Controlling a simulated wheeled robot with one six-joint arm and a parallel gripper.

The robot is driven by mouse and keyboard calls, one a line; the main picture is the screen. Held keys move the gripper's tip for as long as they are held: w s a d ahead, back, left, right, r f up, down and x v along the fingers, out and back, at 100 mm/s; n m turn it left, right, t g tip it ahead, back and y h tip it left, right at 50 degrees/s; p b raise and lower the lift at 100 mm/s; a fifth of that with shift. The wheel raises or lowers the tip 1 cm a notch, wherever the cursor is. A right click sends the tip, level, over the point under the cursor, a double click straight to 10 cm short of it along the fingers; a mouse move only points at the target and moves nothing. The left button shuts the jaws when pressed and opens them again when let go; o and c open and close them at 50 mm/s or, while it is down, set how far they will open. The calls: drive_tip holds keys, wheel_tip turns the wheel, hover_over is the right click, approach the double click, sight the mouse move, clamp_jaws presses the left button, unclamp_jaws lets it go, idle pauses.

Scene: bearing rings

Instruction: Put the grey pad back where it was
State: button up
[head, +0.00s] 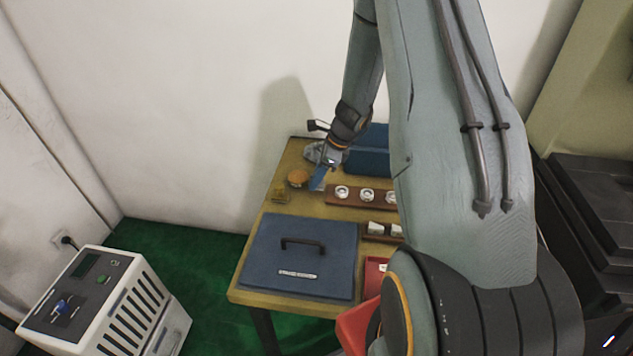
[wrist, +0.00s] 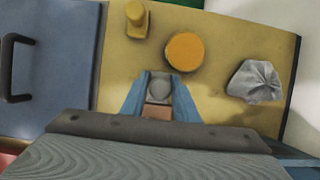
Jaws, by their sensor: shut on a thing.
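My gripper (wrist: 160,80) points down over the wooden table, with its two blue fingers closed on a small grey piece, which I take for the grey pad (wrist: 160,91). The fingers hide its sides, so its full shape is not clear. In the head view my gripper (head: 318,183) is just right of a round orange-topped thing (head: 298,178) and left of a wooden rack with white rings (head: 332,196). I cannot tell whether the pad touches the table.
A crumpled grey cloth (wrist: 257,80) lies on the right in the wrist view. A yellow block-like thing (wrist: 137,20) stands beyond the fingers. A blue panel with a handle (head: 325,265) covers the table's front. A blue box (head: 370,160) stands behind.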

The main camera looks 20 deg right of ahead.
drive_tip(key=shift+f, duration=0.95)
drive_tip(key=o, duration=1)
drive_tip(key=shift+f, duration=0.1)
drive_tip(key=shift+d+r, duration=0.2)
drive_tip(key=shift+r, duration=0.4)
drive_tip(key=b+v, duration=0.2)
drive_tip(key=v, duration=0.8)
drive_tip(key=s+a+r+n+g+h, duration=0.1)
drive_tip(key=s+a+r+n+h, duration=0.1)
drive_tip(key=s+a+n, duration=0.6)
drive_tip(key=s+a+r+n+h, duration=0.1)
drive_tip(key=s+a+r+n, duration=0.4)
drive_tip(key=s+n, duration=0.8)
drive_tip(key=a+n, duration=0.2)
drive_tip(key=n, duration=0.2)
drive_tip(key=shift+s+a+r+g+h, duration=0.25)
drive_tip(key=shift+s+a+g+h, duration=0.1)
drive_tip(key=shift+g+h, duration=0.05)
